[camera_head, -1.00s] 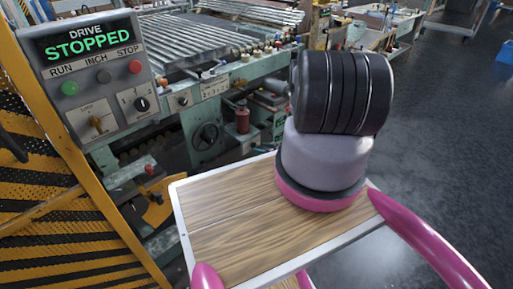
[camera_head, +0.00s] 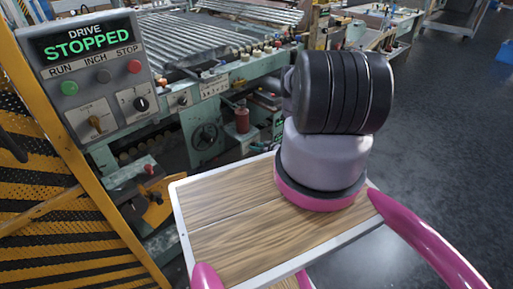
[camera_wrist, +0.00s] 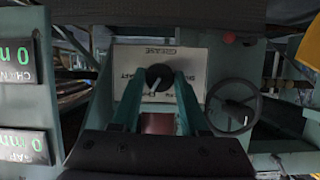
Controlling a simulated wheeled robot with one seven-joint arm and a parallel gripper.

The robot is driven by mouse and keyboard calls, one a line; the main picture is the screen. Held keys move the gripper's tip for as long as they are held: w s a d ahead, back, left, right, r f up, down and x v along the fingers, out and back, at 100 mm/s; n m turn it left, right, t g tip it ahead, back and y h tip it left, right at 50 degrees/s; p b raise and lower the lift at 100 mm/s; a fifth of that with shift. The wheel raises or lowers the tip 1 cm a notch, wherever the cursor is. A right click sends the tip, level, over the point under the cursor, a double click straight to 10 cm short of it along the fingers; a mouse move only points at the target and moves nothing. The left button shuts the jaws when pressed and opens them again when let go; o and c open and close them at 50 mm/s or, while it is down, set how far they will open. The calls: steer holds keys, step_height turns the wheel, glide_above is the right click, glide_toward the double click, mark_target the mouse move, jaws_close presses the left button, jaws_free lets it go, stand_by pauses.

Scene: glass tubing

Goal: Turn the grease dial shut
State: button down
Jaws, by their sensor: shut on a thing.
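The grease dial (camera_wrist: 158,75) is a dark round knob with a pale pointer line, in the middle of the wrist view. It sits on a white plate (camera_wrist: 186,57) whose lettering, including "GREASE", appears upside down. The pointer line slants towards the bottom of the picture, slightly left. My gripper (camera_wrist: 160,80) has a finger on each side of the knob and is shut on it. The fingers cover parts of the plate's lower lettering. In the head view my gripper and the dial are hidden behind my arm.
A spoked handwheel (camera_wrist: 233,107) is right of the plate in the wrist view. Green-digit readouts (camera_wrist: 17,57) stand at left. In the head view, a drive panel (camera_head: 92,75) reads "STOPPED", a yellow guard frame (camera_head: 95,190) stands at left, and clear floor (camera_head: 440,130) lies at right.

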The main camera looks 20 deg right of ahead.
steer(key=shift+s+a+f+n+t+h, duration=0.1)
steer(key=shift+n+t+h, duration=0.65)
steer(key=shift+n, duration=1)
steer(key=shift+a+f+n+t+h, duration=0.1)
steer(key=shift+n+t+h, duration=0.65)
steer(key=shift+n, duration=1.05)
steer(key=shift+s+a+f+n+t+h, duration=0.1)
steer(key=shift+n+t+h, duration=0.4)
steer(key=shift+n+h, duration=0.9)
steer(key=shift+n+y, duration=0.4)
steer(key=shift+n, duration=0.15)
steer(key=shift+c, duration=2.1)
jaws_free()
